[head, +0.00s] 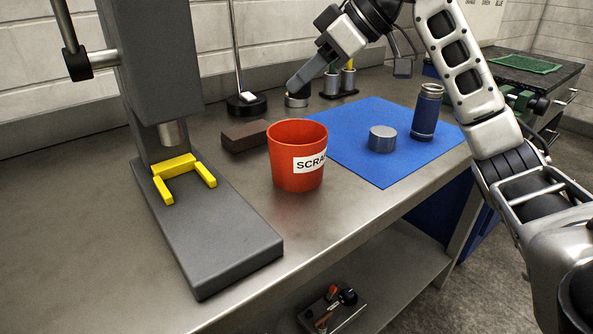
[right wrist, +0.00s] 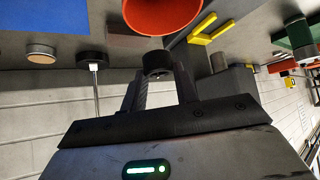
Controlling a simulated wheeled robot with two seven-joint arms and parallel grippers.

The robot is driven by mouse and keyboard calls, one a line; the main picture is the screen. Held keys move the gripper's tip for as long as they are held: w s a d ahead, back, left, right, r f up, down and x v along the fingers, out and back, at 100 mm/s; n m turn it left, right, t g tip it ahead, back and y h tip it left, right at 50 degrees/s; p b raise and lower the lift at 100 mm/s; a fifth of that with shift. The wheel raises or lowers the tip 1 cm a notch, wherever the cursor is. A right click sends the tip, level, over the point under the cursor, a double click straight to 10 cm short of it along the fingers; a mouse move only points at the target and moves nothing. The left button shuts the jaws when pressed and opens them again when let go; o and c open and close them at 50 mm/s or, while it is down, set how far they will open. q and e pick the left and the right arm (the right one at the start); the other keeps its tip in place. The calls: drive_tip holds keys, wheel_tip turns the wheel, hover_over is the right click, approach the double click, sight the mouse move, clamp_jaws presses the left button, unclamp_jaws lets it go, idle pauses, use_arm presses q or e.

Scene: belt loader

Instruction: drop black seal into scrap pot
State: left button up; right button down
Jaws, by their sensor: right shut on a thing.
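The orange-red scrap pot (head: 284,172), with a white label reading SCRA, stands upright on the bench in the head view. Its rim also shows at the top of the right wrist view (right wrist: 160,14). My right gripper (head: 297,86) is behind the pot in the head view, pointing down toward the back of the bench. In the right wrist view its fingers (right wrist: 160,88) are shut on the black seal (right wrist: 157,64), a dark ring, apart from the pot. My left gripper is not in view.
A grey press (head: 220,235) with a yellow fork stands left of the pot. A brown block (head: 245,136) lies behind it. A blue mat (head: 345,130) on the right carries a metal cylinder (head: 382,138) and a dark blue bottle (head: 426,112). A black-based stand (head: 246,104) is at the back.

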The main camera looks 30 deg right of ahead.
drive_tip(key=shift+f, duration=0.25)
drive_tip(key=c, duration=1)
unclamp_jaws()
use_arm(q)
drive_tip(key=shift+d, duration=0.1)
use_arm(e)
drive_tip(key=shift+s+d+r, duration=0.25)
drive_tip(key=shift+r, duration=0.15)
use_arm(q)
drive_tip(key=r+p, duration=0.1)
drive_tip(key=p, duration=0.1)
drive_tip(key=shift+p, duration=0.3)
use_arm(e)
drive_tip(key=v, duration=1.4)
drive_tip(key=shift+s+d+r, duration=0.2)
drive_tip(key=shift+s, duration=0.1)
